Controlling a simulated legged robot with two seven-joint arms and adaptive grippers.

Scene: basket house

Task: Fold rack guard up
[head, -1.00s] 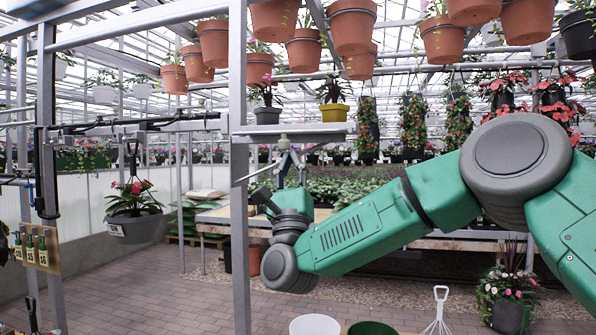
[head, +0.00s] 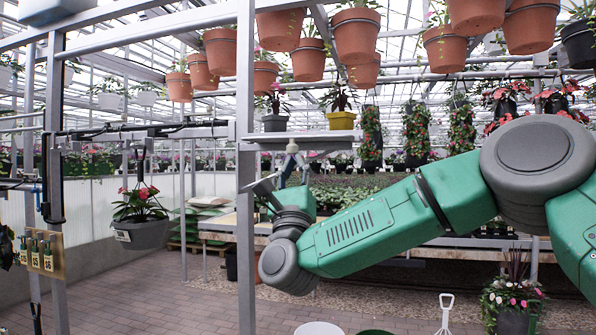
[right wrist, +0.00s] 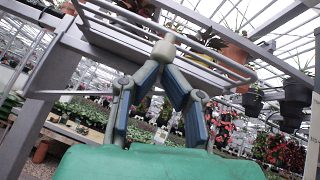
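The rack's metal shelf (head: 330,136) hangs beside a grey post in the head view. In the right wrist view, the rack guard (right wrist: 222,61), a pale rail frame, runs along the shelf from the upper left to the right. My right gripper (head: 291,149) points up at the shelf's underside. My left gripper is out of view.
A grey pot (head: 275,123) and a yellow pot (head: 341,121) stand on the shelf. Terracotta pots (head: 355,36) hang above. The grey post (head: 245,180) stands close left of my right gripper. A hanging planter (head: 141,232) is further left.

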